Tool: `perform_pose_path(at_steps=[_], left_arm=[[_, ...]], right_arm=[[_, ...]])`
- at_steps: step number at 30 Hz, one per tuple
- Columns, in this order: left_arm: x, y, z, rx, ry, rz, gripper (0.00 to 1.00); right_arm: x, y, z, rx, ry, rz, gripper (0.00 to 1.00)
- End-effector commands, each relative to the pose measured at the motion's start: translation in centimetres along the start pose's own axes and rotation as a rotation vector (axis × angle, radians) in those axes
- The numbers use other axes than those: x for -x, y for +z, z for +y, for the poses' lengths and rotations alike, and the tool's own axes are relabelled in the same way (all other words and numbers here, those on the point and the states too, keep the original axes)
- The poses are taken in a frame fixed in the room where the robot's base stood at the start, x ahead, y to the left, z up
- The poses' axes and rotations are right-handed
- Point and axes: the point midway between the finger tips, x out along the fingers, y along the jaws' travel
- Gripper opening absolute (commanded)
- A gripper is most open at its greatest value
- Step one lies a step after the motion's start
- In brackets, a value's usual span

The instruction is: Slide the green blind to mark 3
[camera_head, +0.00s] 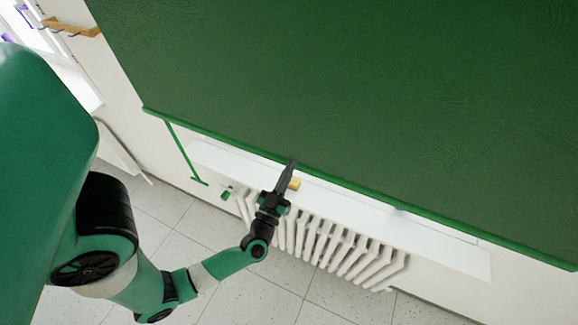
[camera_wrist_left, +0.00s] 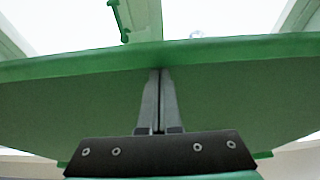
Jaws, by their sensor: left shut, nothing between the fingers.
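The large green blind (camera_head: 350,95) hangs down across the upper right of the head view. Its brighter green bottom bar (camera_head: 440,217) runs slanting above the window sill; the bar also crosses the left wrist view (camera_wrist_left: 240,50). I can read no numbered marks. My right gripper is not in view.
A white radiator (camera_head: 335,248) stands below the white sill (camera_head: 460,255), close under my left gripper. A wooden hook rail (camera_head: 70,28) is on the wall at upper left. The tiled floor (camera_head: 245,300) looks clear.

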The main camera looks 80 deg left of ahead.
Motion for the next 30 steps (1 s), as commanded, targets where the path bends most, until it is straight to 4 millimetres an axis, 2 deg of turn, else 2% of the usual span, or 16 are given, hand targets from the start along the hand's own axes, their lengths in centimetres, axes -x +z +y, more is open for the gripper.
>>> perform_pose_path(at_steps=[5,8,12,14,18,21,25,30], left_arm=[[-0.3,-0.8,0.0,0.000,0.000,0.000,0.00],[-0.8,-2.2,0.0,0.000,0.000,0.000,0.00],[-1.8,-5.0,0.0,-0.001,0.000,0.000,0.00],[0.5,-3.5,0.2,0.001,0.009,-0.005,0.00],[4.4,-3.5,0.2,0.001,0.012,-0.004,0.00],[6.2,-3.5,0.2,0.002,0.010,-0.002,0.00],[7.7,-3.6,0.2,0.003,0.007,0.000,0.00],[8.6,-3.7,0.0,0.001,0.002,0.000,0.00]], right_arm=[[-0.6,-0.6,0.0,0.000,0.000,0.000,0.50],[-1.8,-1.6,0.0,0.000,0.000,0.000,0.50],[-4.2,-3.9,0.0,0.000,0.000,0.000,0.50],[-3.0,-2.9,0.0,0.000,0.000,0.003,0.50],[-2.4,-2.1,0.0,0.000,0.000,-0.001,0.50],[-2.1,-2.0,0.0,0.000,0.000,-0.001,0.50],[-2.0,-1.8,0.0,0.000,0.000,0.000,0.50],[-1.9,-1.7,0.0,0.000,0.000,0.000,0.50]])
